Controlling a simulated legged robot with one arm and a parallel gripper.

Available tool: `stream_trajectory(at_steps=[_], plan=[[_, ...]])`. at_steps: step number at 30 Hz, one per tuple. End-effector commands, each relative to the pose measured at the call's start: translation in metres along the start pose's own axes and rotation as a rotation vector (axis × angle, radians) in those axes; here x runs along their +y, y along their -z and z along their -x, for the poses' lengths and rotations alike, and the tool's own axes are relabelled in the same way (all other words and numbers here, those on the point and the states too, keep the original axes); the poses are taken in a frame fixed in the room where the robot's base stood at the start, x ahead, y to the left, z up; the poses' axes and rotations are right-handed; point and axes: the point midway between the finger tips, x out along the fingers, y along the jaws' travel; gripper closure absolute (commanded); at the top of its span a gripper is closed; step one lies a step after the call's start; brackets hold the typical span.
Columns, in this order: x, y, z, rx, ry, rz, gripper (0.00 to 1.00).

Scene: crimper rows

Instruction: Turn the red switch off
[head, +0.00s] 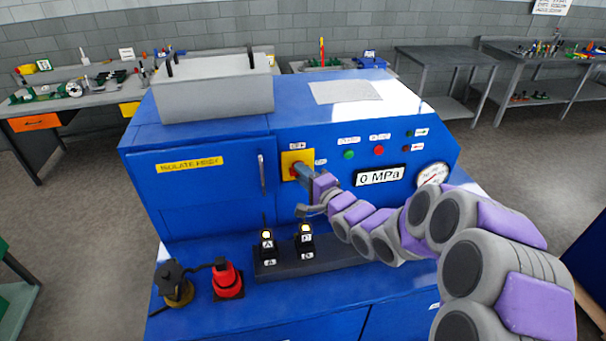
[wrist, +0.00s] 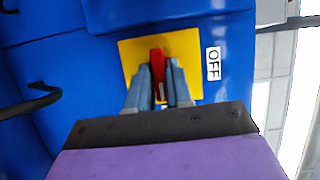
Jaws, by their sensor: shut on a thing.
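The red switch (wrist: 157,62) sits on a yellow square plate (wrist: 130,52) in the wrist view, with an OFF label (wrist: 213,64) to the plate's right. My gripper (wrist: 158,82) has one finger on each side of the red handle and is shut on it. In the head view the yellow plate (head: 287,158) is on the front of the blue machine (head: 215,200), and my gripper (head: 302,172) covers most of the switch there.
Right of the switch are a green button (head: 349,154), a red button (head: 379,151), a display (head: 380,176) reading 0 MPa and a round gauge (head: 433,175). Below my arm stand a dark block (head: 290,268) with two lit units and a red fitting (head: 227,280). A grey bin (head: 215,98) sits on top.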

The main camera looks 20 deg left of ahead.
Motion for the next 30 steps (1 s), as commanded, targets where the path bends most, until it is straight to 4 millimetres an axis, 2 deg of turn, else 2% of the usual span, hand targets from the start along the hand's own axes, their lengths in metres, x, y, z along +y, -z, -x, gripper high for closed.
stream_trajectory(at_steps=[20,30], plan=[[0.0031,-0.0012,0.0003,-0.002,-0.052,0.093,1.00],[0.0001,-0.0025,-0.0001,-0.005,-0.142,0.315,1.00]])
